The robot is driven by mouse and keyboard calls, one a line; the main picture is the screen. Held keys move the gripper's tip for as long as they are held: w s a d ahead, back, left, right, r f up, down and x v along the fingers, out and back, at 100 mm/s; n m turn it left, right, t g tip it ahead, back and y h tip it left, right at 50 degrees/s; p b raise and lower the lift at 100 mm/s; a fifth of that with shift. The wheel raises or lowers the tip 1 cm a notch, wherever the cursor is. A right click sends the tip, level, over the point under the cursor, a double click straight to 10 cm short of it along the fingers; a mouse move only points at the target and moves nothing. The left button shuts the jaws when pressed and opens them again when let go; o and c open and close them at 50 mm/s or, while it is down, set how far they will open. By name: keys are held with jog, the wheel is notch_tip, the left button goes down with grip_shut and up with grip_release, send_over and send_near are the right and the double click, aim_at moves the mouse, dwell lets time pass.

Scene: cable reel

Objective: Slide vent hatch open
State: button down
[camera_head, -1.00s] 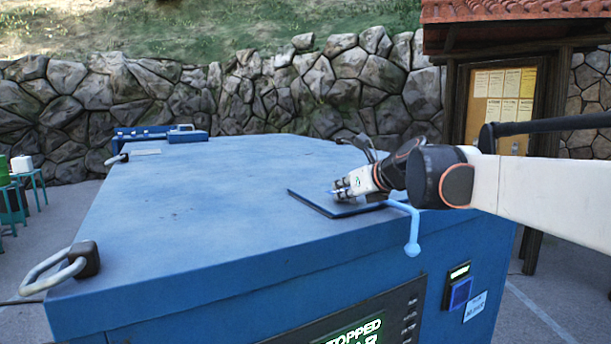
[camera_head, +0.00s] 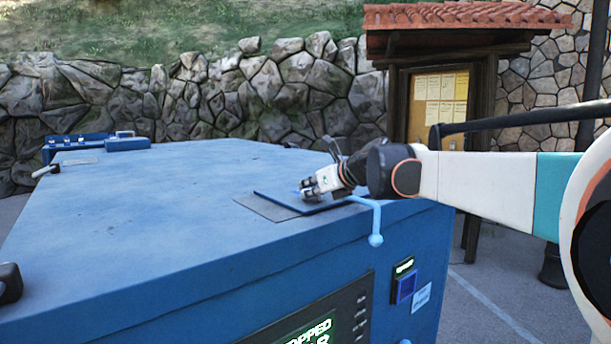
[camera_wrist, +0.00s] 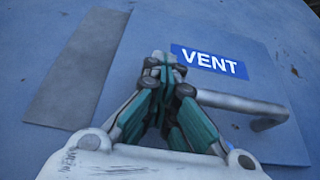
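The vent hatch (camera_head: 318,203) is a flat blue panel on top of the big blue cabinet (camera_head: 150,215). In the wrist view the hatch (camera_wrist: 285,140) carries a blue "VENT" label and a grey bar handle (camera_wrist: 245,106). A grey strip (camera_head: 263,208) is bare along the hatch's left side; it also shows in the wrist view (camera_wrist: 80,75). My gripper (camera_head: 306,191) is low over the hatch. In the wrist view its fingertips (camera_wrist: 163,62) are together beside the label. The handle's left end is hidden behind the right finger; I cannot tell whether the fingers grip it.
A light blue lever (camera_head: 375,238) with a ball end hangs over the cabinet's front edge near my arm. A control panel (camera_head: 325,325) is on the front face. Blue boxes (camera_head: 125,142) stand at the far left. A notice-board shelter (camera_head: 440,100) stands behind my arm.

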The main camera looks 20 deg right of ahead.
jog(key=shift+w+d+p, duration=0.2)
jog(key=shift+w+d, duration=0.65)
jog(key=shift+d, duration=1.75)
jog(key=shift+w+d+p, duration=0.2)
jog(key=shift+w+d, duration=0.6)
jog(key=shift+d, duration=1.8)
jog(key=shift+w+d+p, duration=0.2)
jog(key=shift+w+d, duration=0.65)
jog(key=shift+d, duration=1.75)
jog(key=shift+s+a+r+p, duration=0.2)
jog(key=shift+a+r+p, duration=0.3)
jog(key=shift+r, duration=0.3)
jog(key=shift+s+a+r+p, duration=0.15)
jog(key=shift+a+r+p, duration=0.15)
jog(key=shift+a+r, duration=0.35)
jog(key=shift+d, duration=0.1)
jog(key=s+d+r, duration=0.2)
jog(key=s+d, duration=0.1)
jog(key=s, duration=0.8)
jog(key=shift+s+d, duration=0.2)
jog(key=shift+d, duration=0.15)
